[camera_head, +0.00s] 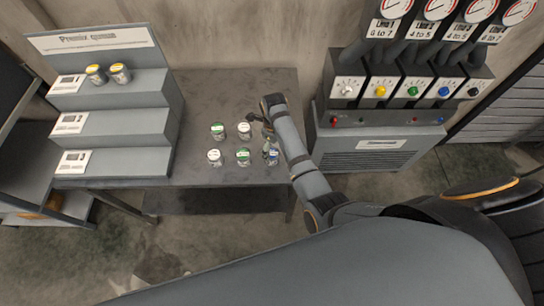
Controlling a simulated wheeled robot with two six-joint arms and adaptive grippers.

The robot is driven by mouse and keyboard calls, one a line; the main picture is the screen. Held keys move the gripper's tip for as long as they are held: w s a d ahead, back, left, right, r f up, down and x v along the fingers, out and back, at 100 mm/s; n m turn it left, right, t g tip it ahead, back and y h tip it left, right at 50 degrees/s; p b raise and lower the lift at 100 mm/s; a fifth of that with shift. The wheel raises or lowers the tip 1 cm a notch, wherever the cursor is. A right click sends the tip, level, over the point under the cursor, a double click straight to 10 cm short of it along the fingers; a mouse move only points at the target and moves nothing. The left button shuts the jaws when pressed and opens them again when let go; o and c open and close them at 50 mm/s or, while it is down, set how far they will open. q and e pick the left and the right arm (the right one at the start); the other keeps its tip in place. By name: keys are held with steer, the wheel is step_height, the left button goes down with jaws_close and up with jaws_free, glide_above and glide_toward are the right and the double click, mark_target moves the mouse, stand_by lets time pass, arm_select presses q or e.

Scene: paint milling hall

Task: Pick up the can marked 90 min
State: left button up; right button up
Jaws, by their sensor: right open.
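Several small cans stand on the grey table, and their markings are too small to read, so I cannot tell which is marked 90 min. A green-topped can (218,131) and a white-topped can (244,130) stand in the back row. A white-topped can (214,157), a green-topped can (243,157) and another can (272,157) stand in front. My right gripper (262,124) is open, over the right end of the group. It and its arm partly hide the cans there; I cannot tell whether it touches one. My left gripper is not in view.
A panel with gauges and coloured knobs (412,90) stands right of the table. The table front (215,181) is clear.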

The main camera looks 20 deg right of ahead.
mark_target(272, 153)
steer(key=shift+w+a+f, duration=0.1)
steer(key=shift+f, duration=1.45)
step_height(272, 153, down, 5)
steer(key=b, duration=0.4)
steer(key=shift+w+a+r+b, duration=0.1)
steer(key=shift+w+b, duration=0.05)
steer(key=shift+b, duration=0.2)
steer(key=shift+r, duration=0.15)
steer(key=c, duration=1.4)
steer(key=shift+r, duration=0.1)
